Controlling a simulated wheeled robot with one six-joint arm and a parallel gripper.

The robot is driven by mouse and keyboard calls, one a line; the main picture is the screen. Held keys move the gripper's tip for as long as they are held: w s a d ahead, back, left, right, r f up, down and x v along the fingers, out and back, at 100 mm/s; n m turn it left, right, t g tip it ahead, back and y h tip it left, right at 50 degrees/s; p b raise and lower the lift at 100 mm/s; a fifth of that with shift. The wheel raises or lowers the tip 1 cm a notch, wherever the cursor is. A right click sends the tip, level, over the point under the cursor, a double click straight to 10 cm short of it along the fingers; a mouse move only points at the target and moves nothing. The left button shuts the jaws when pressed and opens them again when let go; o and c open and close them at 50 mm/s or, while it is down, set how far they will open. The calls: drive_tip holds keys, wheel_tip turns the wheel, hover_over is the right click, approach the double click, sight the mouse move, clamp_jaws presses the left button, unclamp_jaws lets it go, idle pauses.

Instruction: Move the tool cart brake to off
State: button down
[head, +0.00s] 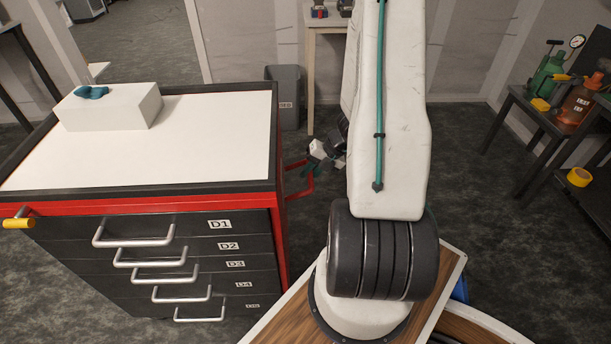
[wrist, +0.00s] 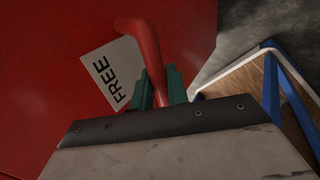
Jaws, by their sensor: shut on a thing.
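The tool cart (head: 282,235) stands at left in the head view, red with dark drawers labelled D1 to D5. In the wrist view, a red curved brake lever (wrist: 146,45) stands out from the cart's red side panel, beside a white label (wrist: 113,75) reading FREE. My gripper (wrist: 161,88) is shut on this lever, with a green finger on each side of it. In the head view, my gripper is at the cart's right side, small and partly hidden by my arm; the lever cannot be made out clearly there.
A white box (head: 110,108) with a teal item on it sits on the cart top. A red bar (head: 303,192) sticks out from the cart's right side. A grey bin (head: 284,95) stands behind. A dark bench (head: 535,115) with bottles is at right.

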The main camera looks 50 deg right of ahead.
drive_tip(key=shift+w+r, duration=0.1)
drive_tip(key=shift+w, duration=0.05)
drive_tip(key=c, duration=1.4)
unclamp_jaws()
drive_tip(key=shift+c, duration=0.2)
drive_tip(key=v, duration=0.7)
drive_tip(key=shift+s+d+r, duration=0.15)
drive_tip(key=shift+s+r, duration=0.05)
drive_tip(key=shift+r, duration=0.1)
